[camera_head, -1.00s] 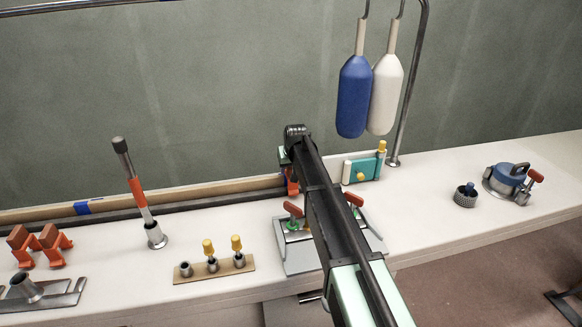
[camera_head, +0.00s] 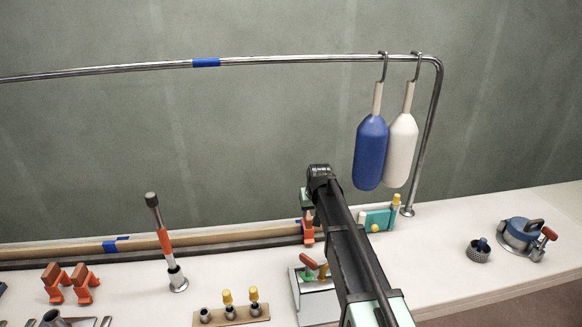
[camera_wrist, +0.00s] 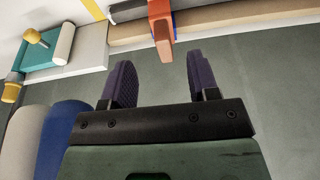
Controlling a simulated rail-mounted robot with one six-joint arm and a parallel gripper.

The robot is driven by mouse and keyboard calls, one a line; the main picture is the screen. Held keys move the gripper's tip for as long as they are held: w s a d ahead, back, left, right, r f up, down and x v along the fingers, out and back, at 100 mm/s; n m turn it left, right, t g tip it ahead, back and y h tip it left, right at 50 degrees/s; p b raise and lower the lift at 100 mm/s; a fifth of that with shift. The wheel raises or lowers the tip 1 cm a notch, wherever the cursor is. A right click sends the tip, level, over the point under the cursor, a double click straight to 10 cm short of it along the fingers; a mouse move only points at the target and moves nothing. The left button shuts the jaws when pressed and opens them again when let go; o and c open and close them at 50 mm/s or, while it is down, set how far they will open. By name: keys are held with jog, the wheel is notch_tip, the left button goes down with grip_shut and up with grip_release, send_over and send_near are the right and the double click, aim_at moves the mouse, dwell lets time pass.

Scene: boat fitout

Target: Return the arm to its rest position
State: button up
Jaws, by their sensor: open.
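My gripper (camera_wrist: 161,85) shows in the wrist view with its two dark fingers apart and nothing between them. An orange clamp-like piece (camera_wrist: 162,28) is just beyond the fingertips in that view, apart from them. In the head view my arm reaches up from the bottom over the white bench (camera_head: 425,255). The arm's end is near the back of the bench, and its fingers are hidden behind it there. An orange piece (camera_head: 308,236) shows beside the arm at the wooden strip.
A blue fender (camera_head: 370,153) and a white fender (camera_head: 402,150) hang from a metal rail (camera_head: 290,60), right of my arm. A teal block (camera_head: 378,219) with yellow knobs stands below. Left are an upright orange-and-grey handle (camera_head: 165,242), yellow-topped pegs (camera_head: 253,299) and orange clamps (camera_head: 70,280).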

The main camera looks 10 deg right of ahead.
jog(key=s+g, duration=0.3)
jog(key=s, duration=3)
jog(key=shift+a+f, duration=0.15)
jog(key=shift+w, duration=0.1)
